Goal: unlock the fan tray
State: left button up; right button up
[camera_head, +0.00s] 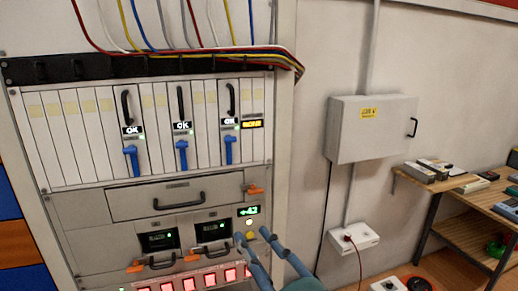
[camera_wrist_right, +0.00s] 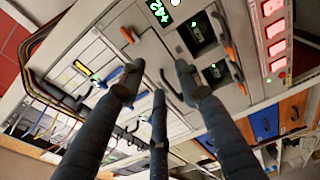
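The fan tray appears to be the wide grey drawer (camera_head: 130,205) with a black bar handle (camera_head: 180,201), below the card slots. An orange latch (camera_head: 255,190) sits at its right end, pointing right. The latch also shows in the right wrist view (camera_wrist_right: 127,35), beyond the fingertips. My right gripper (camera_head: 252,236) is in front of the rack, below the latch and near the small green display (camera_head: 249,211). Its blue-grey fingers are spread and empty in the right wrist view (camera_wrist_right: 160,82). My left gripper is not in view.
Two modules with green screens (camera_head: 158,240) and orange levers are below the drawer. Red lit buttons (camera_head: 212,278) line the bottom. Cards with blue levers (camera_head: 182,155) stand above. A wall box (camera_head: 372,130) and a cluttered wooden bench (camera_head: 440,182) are at right.

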aim_at(255, 190)
jog(key=w+d+r+h+p, duration=0.1)
jog(key=d+r+h+p, duration=0.1)
jog(key=d+r, duration=0.2)
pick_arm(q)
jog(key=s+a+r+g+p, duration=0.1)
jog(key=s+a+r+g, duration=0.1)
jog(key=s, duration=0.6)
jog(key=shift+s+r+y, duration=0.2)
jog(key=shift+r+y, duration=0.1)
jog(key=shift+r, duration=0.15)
pick_arm(e)
jog(key=shift+t, duration=0.4)
jog(key=shift+f+x, duration=0.2)
jog(key=shift+x, duration=5.5)
jog(key=shift+d, duration=0.2)
grip_shut()
